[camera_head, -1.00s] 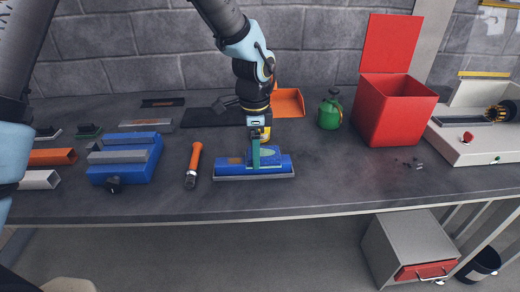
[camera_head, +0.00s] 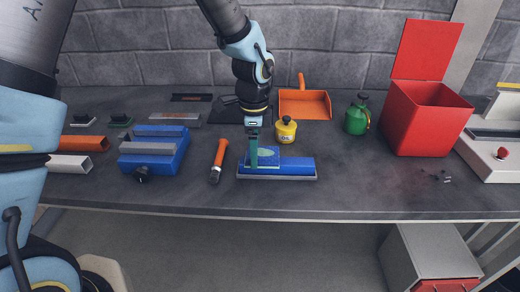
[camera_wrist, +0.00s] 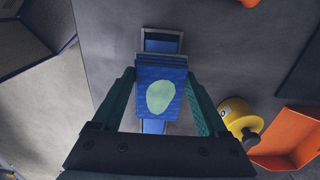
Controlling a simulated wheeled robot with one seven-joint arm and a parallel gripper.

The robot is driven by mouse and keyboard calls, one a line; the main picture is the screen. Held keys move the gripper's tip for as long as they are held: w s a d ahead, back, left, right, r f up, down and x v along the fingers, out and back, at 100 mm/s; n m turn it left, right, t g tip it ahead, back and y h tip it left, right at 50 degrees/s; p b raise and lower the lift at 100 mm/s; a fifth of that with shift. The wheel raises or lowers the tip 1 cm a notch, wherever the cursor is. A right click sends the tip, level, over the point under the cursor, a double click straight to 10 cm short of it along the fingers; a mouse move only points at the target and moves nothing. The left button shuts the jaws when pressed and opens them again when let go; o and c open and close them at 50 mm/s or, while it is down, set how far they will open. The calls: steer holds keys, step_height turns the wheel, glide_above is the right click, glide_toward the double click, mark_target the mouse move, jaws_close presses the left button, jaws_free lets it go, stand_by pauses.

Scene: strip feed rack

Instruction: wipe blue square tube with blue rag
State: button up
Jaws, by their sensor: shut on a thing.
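The blue square tube (camera_head: 301,167) lies lengthwise on a grey strip or holder near the bench's front edge; its end also shows in the wrist view (camera_wrist: 160,46). My gripper (camera_head: 254,158) is over the tube's left part, pointing down. It is shut on the blue rag (camera_head: 267,151), a folded block with a pale green patch. In the wrist view the rag (camera_wrist: 148,80) sits between both green fingers, over the tube. The rag seems to rest on the tube's top; the tube's surface beneath it is hidden.
A yellow oil can (camera_head: 286,132), orange dustpan (camera_head: 305,106), green can (camera_head: 357,117) and open red bin (camera_head: 425,120) are behind and right.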

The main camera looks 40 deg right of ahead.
mark_target(275, 154)
steer(key=shift+s+d+f, duration=0.2)
steer(key=shift+s+d, duration=1.65)
steer(key=shift+d, duration=0.05)
steer(key=shift+s+d, duration=0.95)
steer(key=shift+d, duration=0.25)
steer(key=shift+r, duration=0.1)
step_height(275, 154, up, 5)
steer(key=p, duration=0.4)
steer(key=shift+w+r, duration=0.1)
steer(key=shift+r, duration=0.05)
